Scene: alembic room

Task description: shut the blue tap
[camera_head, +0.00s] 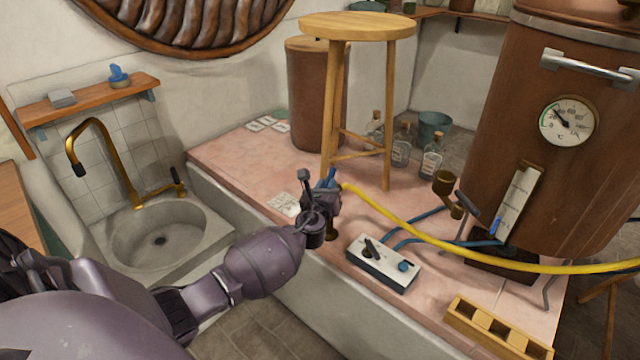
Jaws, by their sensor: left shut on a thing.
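The blue tap (329,177) shows only as a small bit of blue at my left gripper, on the pink tiled ledge beside the stool. My left gripper (327,193) reaches in from the lower left and is shut on it. The gripper hides most of the tap, so I cannot tell how its handle is turned. A yellow hose (430,238) runs from beside the gripper to the right. My right gripper is not in view.
A white control box (383,263) with a black and a blue knob stands right of the gripper. A wooden stool (357,27) stands behind. A copper boiler (560,150) is at right, a wooden rack (498,329) in front. A sink (170,243) lies left.

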